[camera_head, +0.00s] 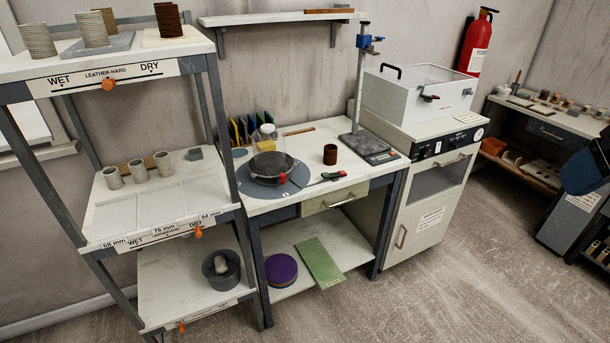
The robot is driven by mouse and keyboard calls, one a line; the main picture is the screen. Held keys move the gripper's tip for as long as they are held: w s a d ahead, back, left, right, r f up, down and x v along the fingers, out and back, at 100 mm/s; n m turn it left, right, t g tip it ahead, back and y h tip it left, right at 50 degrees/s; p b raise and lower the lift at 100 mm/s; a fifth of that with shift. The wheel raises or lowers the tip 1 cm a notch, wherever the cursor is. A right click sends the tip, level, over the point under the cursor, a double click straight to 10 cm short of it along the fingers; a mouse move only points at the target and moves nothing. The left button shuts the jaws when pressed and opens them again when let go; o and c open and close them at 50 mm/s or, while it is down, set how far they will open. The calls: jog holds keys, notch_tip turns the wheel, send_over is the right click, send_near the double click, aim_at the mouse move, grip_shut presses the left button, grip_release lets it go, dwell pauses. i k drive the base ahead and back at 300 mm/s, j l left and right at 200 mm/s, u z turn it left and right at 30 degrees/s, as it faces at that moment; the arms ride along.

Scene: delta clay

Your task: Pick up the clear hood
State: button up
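A box-shaped hood (408,100) stands on top of the white cabinet right of the workbench. Its walls look pale, its top looks see-through, and a black handle (391,71) is at its upper left. It is the only hood-like thing in view, but how clear its walls are is hard to tell.
The white cabinet (428,166) has a control panel and door. Left of it, the workbench (297,202) carries a round wheel (271,167), a brown cup (330,154) and a scale with a tall post (361,90). A shelf rack (165,190) stands at left. Floor in front is clear.

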aim_at(268, 141)
jog(key=i+j, duration=0.7)
jog(key=i+j+z, duration=0.1)
jog(key=i+j, duration=0.55)
jog(key=j, duration=0.2)
